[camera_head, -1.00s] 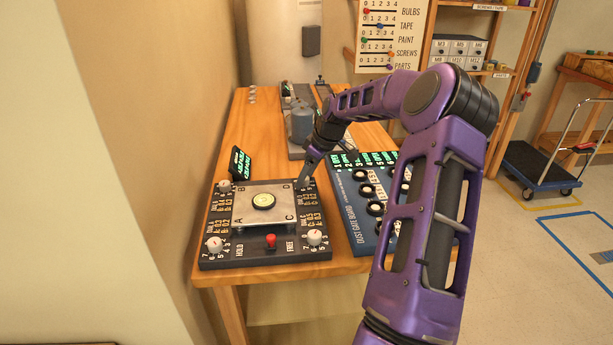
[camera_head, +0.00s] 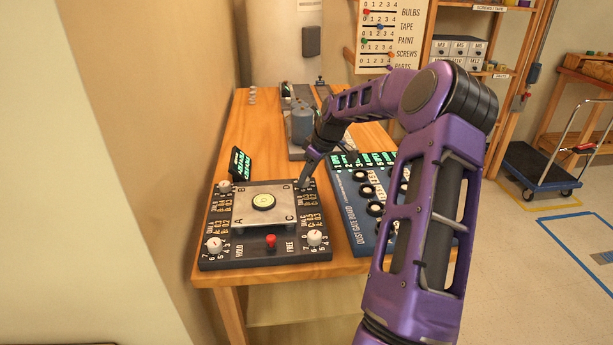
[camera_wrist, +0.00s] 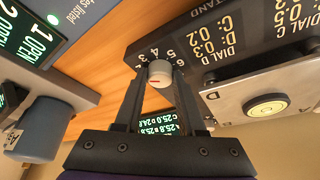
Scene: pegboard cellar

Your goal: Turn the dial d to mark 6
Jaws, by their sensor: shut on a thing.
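The dial d (camera_wrist: 159,70) is a small pale grey round knob with a short red line on its face. It stands at the far right corner of a black panel (camera_head: 262,258), beside the plate corner lettered D. Small white numbers ring it; which one it points at I cannot tell. My gripper (camera_wrist: 160,82) is shut on the knob, one finger on each side. In the head view my gripper (camera_head: 305,181) reaches down to that corner and hides most of the knob.
The panel's silver plate (camera_head: 242,216) carries a round bubble level (camera_head: 263,201). A green-lit display (camera_head: 240,163) stands behind. A blue board (camera_head: 352,216) lies close on the right.

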